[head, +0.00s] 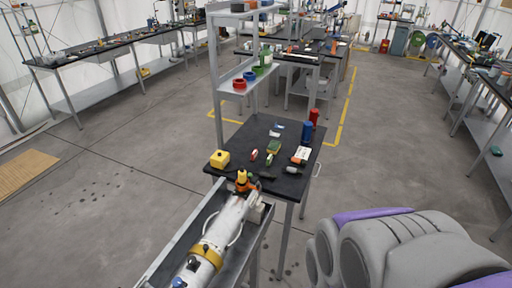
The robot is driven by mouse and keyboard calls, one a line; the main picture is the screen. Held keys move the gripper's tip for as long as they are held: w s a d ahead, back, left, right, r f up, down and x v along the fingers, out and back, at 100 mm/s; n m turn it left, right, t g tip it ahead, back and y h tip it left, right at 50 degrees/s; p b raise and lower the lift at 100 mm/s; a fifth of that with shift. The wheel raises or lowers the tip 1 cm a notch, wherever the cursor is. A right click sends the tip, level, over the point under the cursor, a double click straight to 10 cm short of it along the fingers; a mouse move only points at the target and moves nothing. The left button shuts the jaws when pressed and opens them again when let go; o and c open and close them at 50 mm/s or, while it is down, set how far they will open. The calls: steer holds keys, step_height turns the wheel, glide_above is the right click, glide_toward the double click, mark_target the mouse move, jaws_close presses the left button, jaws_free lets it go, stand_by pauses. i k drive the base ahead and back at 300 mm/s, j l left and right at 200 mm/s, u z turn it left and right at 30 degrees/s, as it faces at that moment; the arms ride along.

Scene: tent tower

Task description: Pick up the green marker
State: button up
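A black-topped workbench (238,142) stands near the middle of the head view. On it lies a small green and white item (268,159), which may be the green marker, but it is too small to be certain. A similar small red and white item (254,155) lies just left of it, and a larger green block (273,146) lies just behind it. A large grey and purple shape at the bottom right seems to be part of my own body. I see no gripper fingertips, and nothing touches the small items.
A yellow block (219,159), a blue cylinder (307,131), a red cylinder (314,115) and an orange-and-white box (300,155) are on the bench. A metal trough (165,263) with a white cylindrical device (215,240) adjoins its front. Open floor (400,150) lies to the right.

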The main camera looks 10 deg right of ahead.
mark_target(270, 162)
steer(key=i+l+u, duration=0.95)
steer(key=i, duration=0.15)
